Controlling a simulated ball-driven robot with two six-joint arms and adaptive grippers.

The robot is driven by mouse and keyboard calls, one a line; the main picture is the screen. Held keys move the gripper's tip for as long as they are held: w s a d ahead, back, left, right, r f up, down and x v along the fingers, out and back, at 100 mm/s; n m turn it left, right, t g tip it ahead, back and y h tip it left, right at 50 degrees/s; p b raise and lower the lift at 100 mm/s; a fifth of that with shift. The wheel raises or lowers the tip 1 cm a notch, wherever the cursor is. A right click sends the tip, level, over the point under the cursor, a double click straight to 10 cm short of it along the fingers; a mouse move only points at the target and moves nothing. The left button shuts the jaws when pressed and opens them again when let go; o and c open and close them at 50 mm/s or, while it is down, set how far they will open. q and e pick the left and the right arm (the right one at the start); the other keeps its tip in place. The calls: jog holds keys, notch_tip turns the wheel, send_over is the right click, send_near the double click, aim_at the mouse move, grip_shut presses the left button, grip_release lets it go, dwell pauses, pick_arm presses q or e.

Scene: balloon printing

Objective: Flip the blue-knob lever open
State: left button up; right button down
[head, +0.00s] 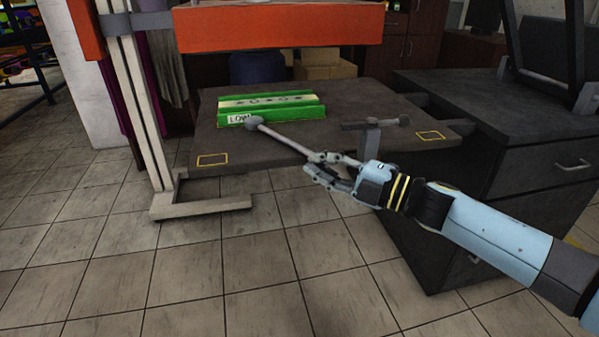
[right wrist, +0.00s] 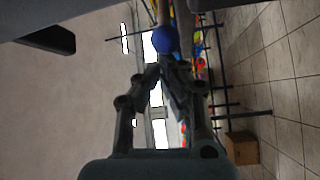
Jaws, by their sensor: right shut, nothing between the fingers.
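A grey lever (head: 285,139) runs from a round pivot (head: 254,123) at the table's front edge towards the lower right, ending at my right gripper (head: 316,163). In the right wrist view its blue knob (right wrist: 165,39) sits just beyond the fingertips of my right gripper (right wrist: 168,68). The fingers are shut with nothing between them. I cannot tell whether they touch the knob. In the head view the knob is hard to make out at the fingertips. My left gripper is out of view.
A green "LOW" block (head: 270,106) lies on the dark table (head: 350,95), with a grey bracket (head: 372,130) at its front edge. An orange beam (head: 280,25) hangs above. A dark cabinet (head: 490,110) stands at right. The tiled floor in front is clear.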

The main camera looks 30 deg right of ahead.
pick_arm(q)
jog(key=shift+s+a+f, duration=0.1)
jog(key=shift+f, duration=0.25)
pick_arm(e)
jog(key=shift+w+d, duration=0.15)
jog(key=shift+d, duration=0.55)
jog(key=shift+w+d, duration=0.15)
jog(key=shift+d, duration=0.55)
